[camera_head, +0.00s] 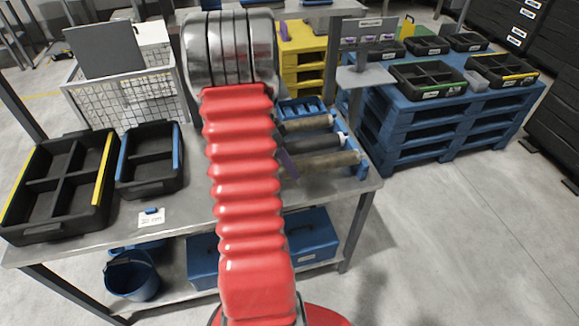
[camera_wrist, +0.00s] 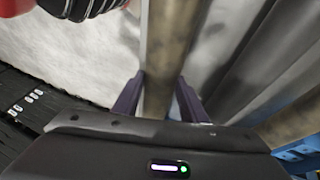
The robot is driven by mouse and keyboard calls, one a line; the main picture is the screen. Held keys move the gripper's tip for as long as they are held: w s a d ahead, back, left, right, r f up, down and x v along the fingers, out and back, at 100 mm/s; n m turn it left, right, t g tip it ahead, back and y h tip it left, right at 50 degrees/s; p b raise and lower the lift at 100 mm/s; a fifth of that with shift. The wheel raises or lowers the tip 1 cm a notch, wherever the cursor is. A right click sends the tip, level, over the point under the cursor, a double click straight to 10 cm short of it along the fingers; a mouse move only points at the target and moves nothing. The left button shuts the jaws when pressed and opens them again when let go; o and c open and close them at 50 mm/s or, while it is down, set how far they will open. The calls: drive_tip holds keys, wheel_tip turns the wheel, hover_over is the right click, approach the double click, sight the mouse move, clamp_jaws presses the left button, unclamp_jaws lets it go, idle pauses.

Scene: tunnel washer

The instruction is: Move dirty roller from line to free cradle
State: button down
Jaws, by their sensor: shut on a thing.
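A blue frame (camera_head: 360,186) on the right of the metal table holds rollers lying side by side. A brown, stained roller (camera_head: 334,162) is the nearest of them in the head view. A darker roller (camera_head: 318,142) and a tan roller (camera_head: 310,124) lie behind it. In the wrist view my gripper (camera_wrist: 160,100) has its purple fingers shut on the stained roller (camera_wrist: 166,45), one on each side. Part of a finger shows in the head view beside the rollers. My arm hides their left ends. I cannot tell whether the held roller is lifted, or which cradle is free.
Black divided bins (camera_head: 65,190) stand on the table's left, with a small label card (camera_head: 151,217) near the front. A wire basket (camera_head: 125,95) stands behind. Blue pallets (camera_head: 430,135) with black trays are at the back right. The floor at right is clear.

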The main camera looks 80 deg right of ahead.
drive_tip(key=shift+w, duration=0.2)
drive_tip(key=shift+f, duration=0.1)
idle(0.4)
drive_tip(key=shift+f, duration=0.8)
drive_tip(key=c, duration=1)
unclamp_jaws()
drive_tip(key=v, duration=1.3)
drive_tip(key=shift+w+r, duration=0.2)
drive_tip(key=shift+r, duration=0.1)
